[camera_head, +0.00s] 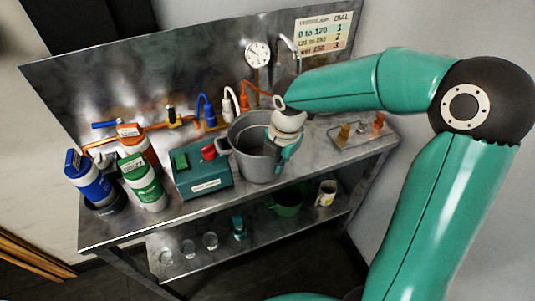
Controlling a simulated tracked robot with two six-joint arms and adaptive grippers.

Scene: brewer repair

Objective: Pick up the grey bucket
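The grey bucket (248,155) stands upright on the metal bench top, near its middle. My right gripper (284,158) is at the bucket's right side, by the rim, with its wrist above it and its fingers pointing down. The gripper hides part of the bucket's right rim and wall. I cannot tell whether its fingers touch the bucket or how far they are closed. My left gripper is not in view.
A teal box (203,182) with green and red buttons stands close left of the bucket. Blue (90,178), green-labelled (141,180) and orange-capped (136,140) bottles stand further left. Behind are pipes and a gauge (257,54). A small tray (357,133) lies right. A green bucket (287,203) is on the lower shelf.

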